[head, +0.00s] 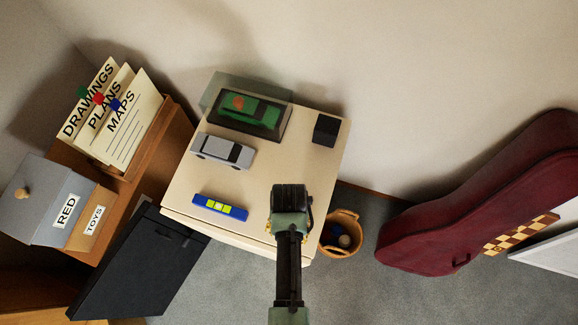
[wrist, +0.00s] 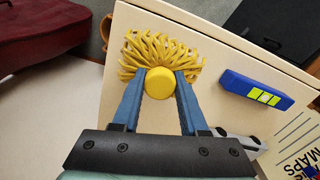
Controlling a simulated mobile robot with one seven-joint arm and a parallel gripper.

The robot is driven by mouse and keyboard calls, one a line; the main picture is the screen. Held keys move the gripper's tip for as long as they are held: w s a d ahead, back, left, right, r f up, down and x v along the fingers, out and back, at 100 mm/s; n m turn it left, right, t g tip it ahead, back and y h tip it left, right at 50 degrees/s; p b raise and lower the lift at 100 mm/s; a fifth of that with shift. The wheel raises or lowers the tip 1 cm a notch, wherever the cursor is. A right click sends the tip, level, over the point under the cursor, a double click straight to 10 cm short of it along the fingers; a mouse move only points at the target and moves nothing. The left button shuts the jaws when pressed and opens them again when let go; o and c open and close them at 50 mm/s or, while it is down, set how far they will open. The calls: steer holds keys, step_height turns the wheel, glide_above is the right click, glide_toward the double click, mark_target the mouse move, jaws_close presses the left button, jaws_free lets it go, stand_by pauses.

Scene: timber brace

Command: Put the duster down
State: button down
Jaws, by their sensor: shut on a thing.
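My gripper (wrist: 160,78) is shut on the yellow duster (wrist: 159,84), gripping its round yellow knob between two blue fingers. The duster's yellow strands fan out beyond the fingertips, over the cream cabinet top (wrist: 225,125). I cannot tell whether the strands touch the surface. In the head view my gripper (head: 291,190) is over the front right part of the cabinet top (head: 262,172), seen from above. It hides nearly all of the duster there.
On the cabinet top are a blue level (head: 220,207), a silver toy car (head: 222,150), a green car in a clear case (head: 249,111) and a black block (head: 326,130). A basket (head: 341,238) and a red instrument case (head: 470,205) stand to the right.

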steer(key=shift+f, duration=1.7)
steer(key=shift+f, duration=0.2)
steer(key=shift+c, duration=2.2)
jaws_free()
steer(key=shift+r, duration=0.1)
